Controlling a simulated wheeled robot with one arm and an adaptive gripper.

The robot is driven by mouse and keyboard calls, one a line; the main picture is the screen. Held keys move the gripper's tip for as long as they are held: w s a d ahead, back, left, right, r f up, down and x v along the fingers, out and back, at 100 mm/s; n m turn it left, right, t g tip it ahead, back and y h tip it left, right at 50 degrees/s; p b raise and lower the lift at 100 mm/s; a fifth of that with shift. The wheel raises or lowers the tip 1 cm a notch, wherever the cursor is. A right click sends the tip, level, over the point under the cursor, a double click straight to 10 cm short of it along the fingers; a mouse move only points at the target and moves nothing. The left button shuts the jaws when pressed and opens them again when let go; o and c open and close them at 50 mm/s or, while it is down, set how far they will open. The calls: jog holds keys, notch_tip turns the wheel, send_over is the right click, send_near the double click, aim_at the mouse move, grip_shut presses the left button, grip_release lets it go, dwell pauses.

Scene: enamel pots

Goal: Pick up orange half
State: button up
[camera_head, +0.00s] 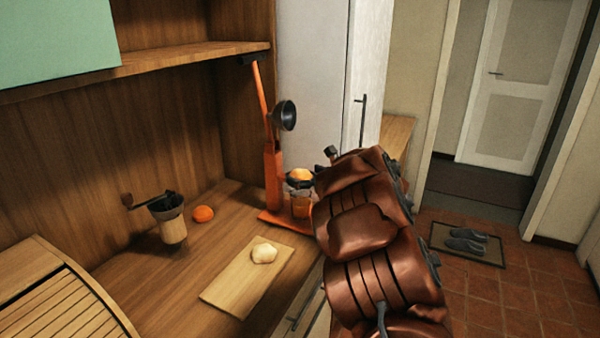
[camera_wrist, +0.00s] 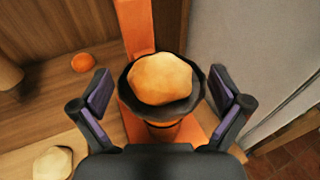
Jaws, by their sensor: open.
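A pale orange, rounded piece, which looks like an orange half (camera_wrist: 163,78), sits in the dark cup (camera_wrist: 192,106) of the orange juicer. It also shows in the head view (camera_head: 300,174), on the juicer (camera_head: 272,180). My gripper (camera_wrist: 160,88) is open in the wrist view, with one finger on each side of the cup and the piece between them in the picture. No contact shows. In the head view my arm hides most of the gripper. A second orange piece (camera_head: 203,214) lies on the counter left of the juicer, also in the wrist view (camera_wrist: 82,62).
A pale lump (camera_head: 264,253) lies on a cutting board (camera_head: 235,286). A hand grinder (camera_head: 172,222) stands near the back wall. The juicer's lever (camera_head: 260,88) rises under a shelf (camera_head: 150,64). A tall light cabinet (camera_head: 312,90) is beside it.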

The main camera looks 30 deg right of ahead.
jog(key=shift+c, duration=0.2)
jog(key=c, duration=1.3)
